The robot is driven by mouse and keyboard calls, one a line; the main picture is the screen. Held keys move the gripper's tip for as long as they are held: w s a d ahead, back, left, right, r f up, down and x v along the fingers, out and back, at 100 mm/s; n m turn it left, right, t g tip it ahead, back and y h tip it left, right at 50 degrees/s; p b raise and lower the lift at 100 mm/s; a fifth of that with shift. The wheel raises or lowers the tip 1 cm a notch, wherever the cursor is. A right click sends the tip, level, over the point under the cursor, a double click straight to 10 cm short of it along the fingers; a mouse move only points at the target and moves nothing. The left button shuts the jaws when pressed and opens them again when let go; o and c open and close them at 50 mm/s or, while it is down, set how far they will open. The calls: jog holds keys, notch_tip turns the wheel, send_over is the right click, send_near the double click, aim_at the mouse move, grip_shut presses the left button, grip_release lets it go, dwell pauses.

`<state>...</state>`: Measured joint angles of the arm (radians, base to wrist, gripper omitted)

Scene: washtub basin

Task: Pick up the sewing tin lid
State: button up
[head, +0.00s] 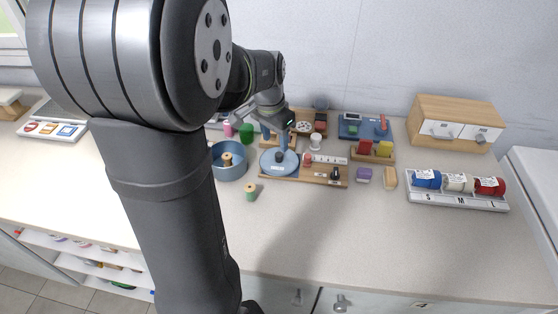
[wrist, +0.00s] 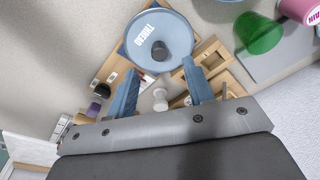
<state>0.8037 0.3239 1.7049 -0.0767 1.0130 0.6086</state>
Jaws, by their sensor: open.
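The sewing tin lid (head: 288,166) is a flat blue disc with a dark knob in its middle. It lies on a wooden board left of the board's small items. In the wrist view the lid (wrist: 178,30) shows at the top, with white lettering that seems to read THREAD.
A green spool (head: 251,192) stands in front of the tin. A green cup (head: 246,133) is behind it. Right are a purple block (head: 364,174), a tan block (head: 390,178) and a tray of rolls (head: 456,200). A wooden drawer box (head: 455,122) stands back right. The front counter is clear.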

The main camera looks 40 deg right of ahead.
aim_at(279, 154)
jog(key=shift+d+f, duration=0.2)
jog(key=shift+f, duration=0.8)
jog(key=shift+d+f, duration=0.15)
jog(key=shift+f, duration=0.85)
jog(key=shift+d+f, duration=0.2)
jog(key=shift+f, duration=0.8)
jog(key=shift+c, duration=0.5)
grip_shut()
